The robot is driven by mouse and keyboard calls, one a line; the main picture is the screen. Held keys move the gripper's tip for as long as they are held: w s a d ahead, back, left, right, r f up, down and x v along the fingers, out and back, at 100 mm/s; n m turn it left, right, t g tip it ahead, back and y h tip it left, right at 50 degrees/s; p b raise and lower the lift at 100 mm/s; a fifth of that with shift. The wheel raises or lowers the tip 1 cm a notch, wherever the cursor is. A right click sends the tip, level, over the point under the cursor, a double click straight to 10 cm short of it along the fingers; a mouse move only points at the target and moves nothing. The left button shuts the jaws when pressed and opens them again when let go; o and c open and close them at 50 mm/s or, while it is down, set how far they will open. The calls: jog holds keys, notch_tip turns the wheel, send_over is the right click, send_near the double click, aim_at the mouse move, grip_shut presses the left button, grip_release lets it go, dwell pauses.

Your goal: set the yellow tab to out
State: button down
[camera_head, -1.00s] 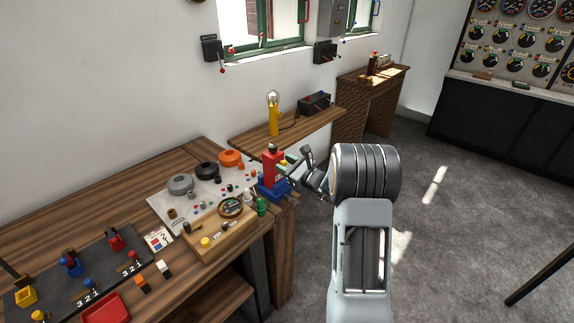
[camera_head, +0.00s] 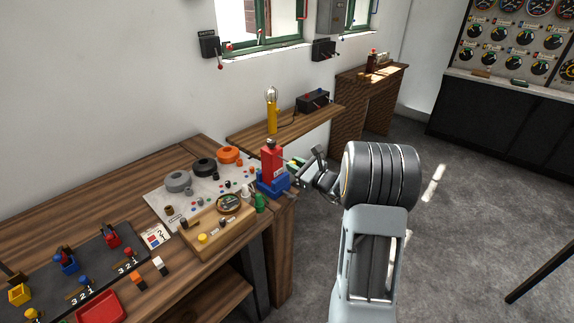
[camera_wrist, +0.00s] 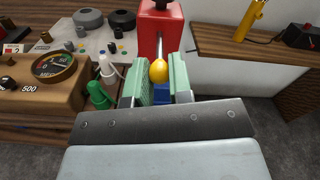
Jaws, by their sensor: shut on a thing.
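The yellow tab shows in the wrist view as a rounded yellow knob (camera_wrist: 159,70) on a thin metal rod. The rod comes out of a red block (camera_wrist: 163,28) that stands on a blue base. In the head view the red block (camera_head: 272,163) and blue base (camera_head: 273,184) stand at the right end of the wooden bench. My gripper (camera_wrist: 163,78) has its pale green fingers on either side of the knob and is shut on it. In the head view my gripper (camera_head: 297,170) is right beside the red block, and the knob cannot be made out there.
Close left of the gripper are a green bottle (camera_wrist: 98,95), a white bottle (camera_wrist: 108,70) and a wooden box with a dial (camera_wrist: 55,66). A wooden shelf (camera_head: 290,126) with a yellow-based lamp (camera_head: 271,113) lies behind. Floor to the right is open.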

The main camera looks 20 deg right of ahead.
jog(key=shift+s+d, duration=0.3)
jog(key=shift+s, duration=0.35)
jog(key=c, duration=1)
grip_release()
jog(key=b+v, duration=0.2)
jog(key=v, duration=1.1)
jog(key=shift+s+d, duration=0.2)
jog(key=shift+s, duration=0.15)
